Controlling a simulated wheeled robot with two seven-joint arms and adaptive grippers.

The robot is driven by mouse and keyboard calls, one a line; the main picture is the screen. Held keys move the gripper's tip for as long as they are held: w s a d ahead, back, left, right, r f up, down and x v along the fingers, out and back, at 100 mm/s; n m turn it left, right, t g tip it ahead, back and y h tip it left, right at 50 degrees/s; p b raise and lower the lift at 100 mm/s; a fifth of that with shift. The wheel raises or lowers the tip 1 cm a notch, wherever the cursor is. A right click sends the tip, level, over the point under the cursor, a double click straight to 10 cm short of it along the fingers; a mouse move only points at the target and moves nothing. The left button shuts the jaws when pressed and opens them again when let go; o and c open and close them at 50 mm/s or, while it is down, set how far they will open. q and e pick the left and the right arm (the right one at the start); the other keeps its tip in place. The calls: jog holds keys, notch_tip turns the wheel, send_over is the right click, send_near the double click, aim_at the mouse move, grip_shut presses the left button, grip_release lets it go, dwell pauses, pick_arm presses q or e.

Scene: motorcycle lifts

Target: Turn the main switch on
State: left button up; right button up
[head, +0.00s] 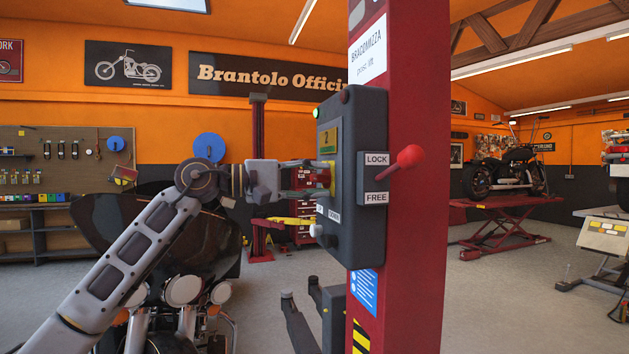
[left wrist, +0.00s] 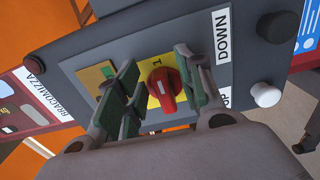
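The main switch is a red rotary knob (left wrist: 165,88) on a yellow plate, on the face of the dark grey control box (head: 360,150). In the left wrist view a "1" is marked on the plate above the knob, and the knob's white mark is at its lower end, away from the "1". My left gripper (head: 312,178) is at the box face, pointing straight at the yellow plate. In the left wrist view its green-padded fingers (left wrist: 163,80) are open, one on each side of the knob. I cannot tell whether they touch it. My right gripper is in neither view.
The box is on a red lift post (head: 412,250). A red-balled lever (head: 410,157) sticks out beside the LOCK and FREE labels. A white button (left wrist: 267,95) and a black button (left wrist: 272,28) are near the DOWN label. A dark motorcycle (head: 190,260) stands behind my left arm.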

pick_arm(q)
jog(key=v, duration=1.2)
jog(key=shift+d, duration=0.15)
dwell(0.3)
